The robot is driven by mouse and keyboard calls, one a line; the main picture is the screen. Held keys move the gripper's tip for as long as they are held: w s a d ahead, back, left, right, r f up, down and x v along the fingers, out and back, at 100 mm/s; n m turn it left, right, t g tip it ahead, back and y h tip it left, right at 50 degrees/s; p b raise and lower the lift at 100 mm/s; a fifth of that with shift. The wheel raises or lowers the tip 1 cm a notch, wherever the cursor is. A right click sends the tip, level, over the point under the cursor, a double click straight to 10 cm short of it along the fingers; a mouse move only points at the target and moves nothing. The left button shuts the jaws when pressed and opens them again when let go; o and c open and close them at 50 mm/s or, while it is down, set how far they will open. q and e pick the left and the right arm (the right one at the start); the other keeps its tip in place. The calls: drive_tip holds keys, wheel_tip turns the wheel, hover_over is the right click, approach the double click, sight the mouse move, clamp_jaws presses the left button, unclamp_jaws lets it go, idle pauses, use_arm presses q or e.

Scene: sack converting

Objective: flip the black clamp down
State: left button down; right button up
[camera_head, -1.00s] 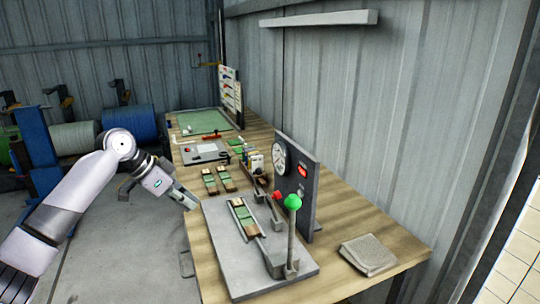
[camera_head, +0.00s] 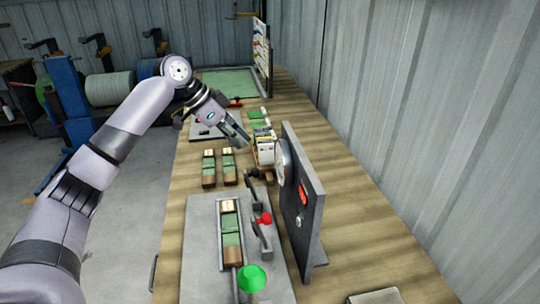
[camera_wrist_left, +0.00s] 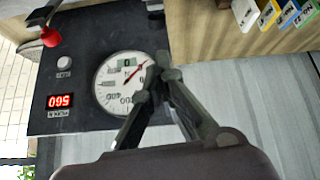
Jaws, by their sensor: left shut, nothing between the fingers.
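A dark clamp-like piece (camera_head: 256,175) sits on the bench just past the grey base plate (camera_head: 203,240), left of the gauge panel. Closer, a dark lever with a red knob (camera_head: 263,218) stands beside the sample strip on the plate. I cannot tell for sure which of these is the black clamp. My left gripper (camera_head: 243,141) is shut and empty above the bench, beyond both. In the left wrist view its closed fingertips (camera_wrist_left: 161,68) overlap the edge of the round gauge (camera_wrist_left: 118,84), and the red knob (camera_wrist_left: 50,37) shows at upper left. My right gripper is not in view.
The upright dark panel (camera_head: 305,220) with gauge and red display stands right of the lever. A green ball (camera_head: 251,278) is at the near end. A card box (camera_head: 265,150) and small green-brown strips (camera_head: 209,168) lie near the gripper. The bench right of the panel is mostly clear.

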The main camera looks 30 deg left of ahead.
use_arm(q)
drive_tip(key=x, duration=0.3)
drive_tip(key=shift+w+d+f+p, duration=0.2)
drive_tip(key=shift+w+d+p, duration=0.05)
drive_tip(key=shift+p, duration=0.1)
drive_tip(key=p+x, duration=0.1)
drive_tip(key=x, duration=0.5)
drive_tip(key=shift+f, duration=0.25)
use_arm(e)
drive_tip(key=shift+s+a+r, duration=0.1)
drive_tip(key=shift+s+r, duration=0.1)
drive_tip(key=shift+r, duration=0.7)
use_arm(q)
drive_tip(key=shift+w+d, duration=0.1)
drive_tip(key=shift+d, duration=0.05)
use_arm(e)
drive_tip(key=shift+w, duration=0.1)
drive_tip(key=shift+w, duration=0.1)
